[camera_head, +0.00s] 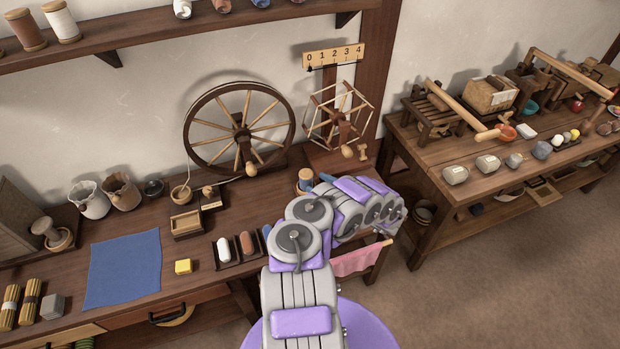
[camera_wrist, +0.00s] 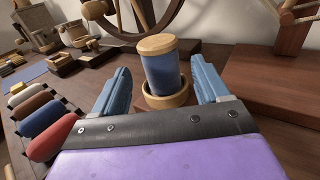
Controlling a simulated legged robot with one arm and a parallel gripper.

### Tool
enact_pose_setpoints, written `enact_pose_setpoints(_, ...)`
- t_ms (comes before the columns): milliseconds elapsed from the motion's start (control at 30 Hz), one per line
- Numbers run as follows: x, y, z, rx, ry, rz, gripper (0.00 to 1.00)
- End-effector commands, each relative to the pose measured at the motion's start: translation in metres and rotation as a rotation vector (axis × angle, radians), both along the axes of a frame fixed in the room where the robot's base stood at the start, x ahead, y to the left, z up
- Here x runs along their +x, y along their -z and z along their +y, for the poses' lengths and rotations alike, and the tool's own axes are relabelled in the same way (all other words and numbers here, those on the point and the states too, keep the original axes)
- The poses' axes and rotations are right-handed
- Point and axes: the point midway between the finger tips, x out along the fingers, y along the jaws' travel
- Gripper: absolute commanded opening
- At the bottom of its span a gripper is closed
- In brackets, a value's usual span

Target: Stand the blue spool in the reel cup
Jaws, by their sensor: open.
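The blue spool (camera_wrist: 162,70) has wooden end discs and stands upright in the wooden reel cup (camera_wrist: 167,99) in the wrist view. Its lower end is hidden inside the cup's rim. My gripper (camera_wrist: 160,66) is open, with one blue finger on each side of the spool and a visible gap on both sides.
A spinning wheel (camera_head: 240,130) and a skein winder (camera_head: 340,115) stand behind. A blue cloth (camera_head: 122,268) and a yellow block (camera_head: 183,266) lie further left on the bench.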

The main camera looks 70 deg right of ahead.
Motion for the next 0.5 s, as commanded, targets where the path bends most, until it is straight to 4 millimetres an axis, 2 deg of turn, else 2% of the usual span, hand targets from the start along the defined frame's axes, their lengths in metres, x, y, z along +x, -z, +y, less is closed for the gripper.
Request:
enact_pose_setpoints(100,-0.024,-0.002,0.007,0.001,0.0,-0.001,0.75)
enact_pose_setpoints(233,-0.045,0.0,0.012,0.001,0.002,0.001,0.75)
enact_pose_setpoints(500,-0.062,0.0,0.018,0.001,-0.003,-0.001,0.75)
